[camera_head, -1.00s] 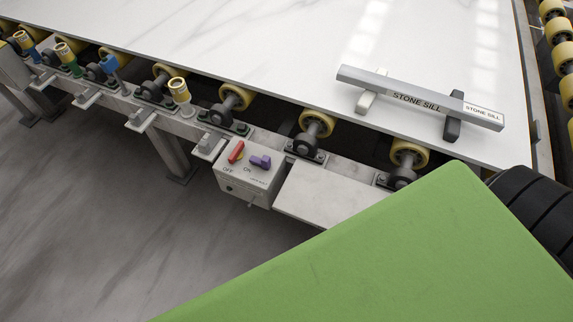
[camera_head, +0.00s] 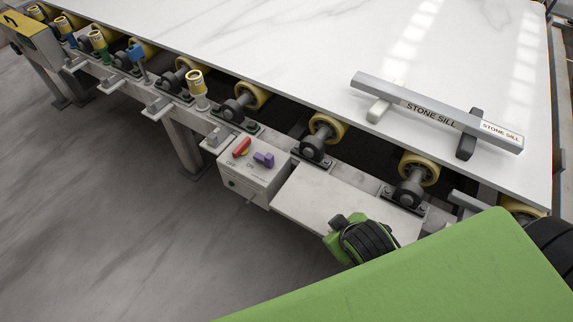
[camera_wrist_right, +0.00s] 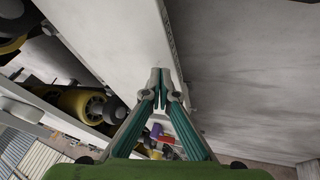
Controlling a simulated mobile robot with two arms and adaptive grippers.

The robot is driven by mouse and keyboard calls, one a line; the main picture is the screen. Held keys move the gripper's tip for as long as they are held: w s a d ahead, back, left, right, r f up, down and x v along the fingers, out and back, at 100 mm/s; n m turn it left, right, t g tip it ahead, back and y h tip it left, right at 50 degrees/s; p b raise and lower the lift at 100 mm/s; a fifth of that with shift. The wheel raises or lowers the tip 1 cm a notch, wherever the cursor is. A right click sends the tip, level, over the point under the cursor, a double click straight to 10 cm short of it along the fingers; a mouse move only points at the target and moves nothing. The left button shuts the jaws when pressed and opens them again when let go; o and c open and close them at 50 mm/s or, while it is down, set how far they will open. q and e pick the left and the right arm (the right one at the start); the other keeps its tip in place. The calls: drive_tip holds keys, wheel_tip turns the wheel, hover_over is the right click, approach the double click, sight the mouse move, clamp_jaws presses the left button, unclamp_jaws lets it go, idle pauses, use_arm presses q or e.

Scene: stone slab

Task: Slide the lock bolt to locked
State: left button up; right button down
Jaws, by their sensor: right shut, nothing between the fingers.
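A grey switch box (camera_head: 247,182) hangs on the front rail of the roller frame, with OFF and ON lettering on its top. A red piece (camera_head: 241,147) sits by OFF and a purple piece (camera_head: 264,159) by ON; I cannot tell for certain which is the lock bolt. In the right wrist view the purple piece (camera_wrist_right: 156,131) shows small between the fingers. My right gripper (camera_wrist_right: 160,88) is shut and empty, apart from the box. In the head view its fingers are hidden; only part of my right arm shows. My left gripper is not in view.
A white stone slab (camera_head: 300,55) lies on yellow rollers, with a STONE SILL bar (camera_head: 435,112) on it. A bare plate (camera_head: 312,200) juts out right of the box. Several coloured-topped posts (camera_head: 197,88) line the rail. The floor (camera_head: 110,220) in front is clear.

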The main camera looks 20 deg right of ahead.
drive_tip(key=w+d+r+n+t+h, duration=0.1)
drive_tip(key=w+d+r+n+t, duration=0.2)
drive_tip(key=w, duration=0.3)
drive_tip(key=w+d+r+n+t+h, duration=0.1)
drive_tip(key=w+d+r+n+t, duration=0.15)
drive_tip(key=w, duration=0.25)
drive_tip(key=w+a+r+n+t+y, duration=0.55)
drive_tip(key=w+r+n+y, duration=0.25)
drive_tip(key=n, duration=1.3)
drive_tip(key=s+d+f+n+g+y, duration=0.2)
drive_tip(key=f+n+g, duration=0.4)
drive_tip(key=n, duration=0.7)
drive_tip(key=shift+s+f+g+y, duration=0.4)
drive_tip(key=shift+s+f, duration=0.4)
drive_tip(key=shift+f, duration=0.05)
